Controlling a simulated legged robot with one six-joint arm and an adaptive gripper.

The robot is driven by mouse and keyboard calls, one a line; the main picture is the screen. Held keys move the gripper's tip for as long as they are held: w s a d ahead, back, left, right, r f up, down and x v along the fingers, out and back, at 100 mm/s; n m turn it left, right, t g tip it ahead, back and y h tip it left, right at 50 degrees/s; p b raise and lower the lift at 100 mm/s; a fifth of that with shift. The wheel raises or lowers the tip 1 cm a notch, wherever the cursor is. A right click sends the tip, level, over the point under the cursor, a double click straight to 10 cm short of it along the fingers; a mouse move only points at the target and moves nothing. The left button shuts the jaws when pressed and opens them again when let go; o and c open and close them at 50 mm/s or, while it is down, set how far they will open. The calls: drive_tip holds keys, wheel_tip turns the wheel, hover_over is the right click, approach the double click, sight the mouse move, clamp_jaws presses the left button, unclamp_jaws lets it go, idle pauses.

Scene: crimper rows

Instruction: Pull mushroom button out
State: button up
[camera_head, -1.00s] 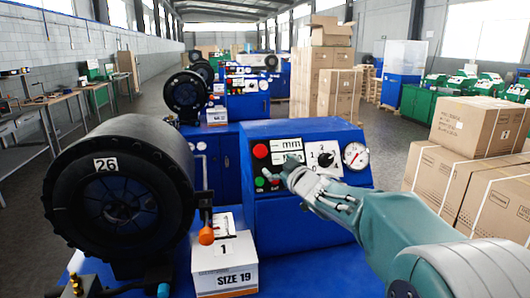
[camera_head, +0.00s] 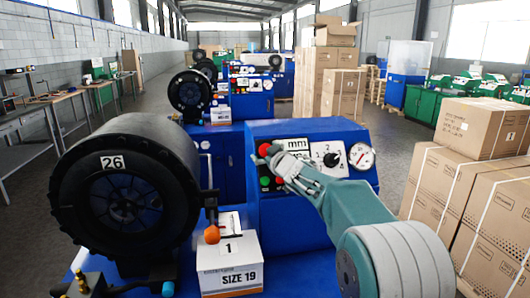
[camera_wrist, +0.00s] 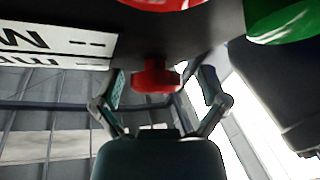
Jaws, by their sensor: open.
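My gripper (camera_head: 273,159) is open at the panel in the head view. In the wrist view my gripper's (camera_wrist: 161,84) two fingers stand apart, one on each side of the button's head, with visible gaps.
The wrist view shows the green button (camera_wrist: 288,18) close by. The label plate (camera_wrist: 55,45) is beside the fingers. A gauge (camera_head: 361,156) is at the panel's right. A box (camera_head: 230,265) stands in front.

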drive_tip(key=shift+d, duration=0.2)
clamp_jaws()
drive_tip(key=shift+s+r, duration=0.35)
drive_tip(key=shift+s, duration=0.1)
unclamp_jaws()
drive_tip(key=v, duration=1.2)
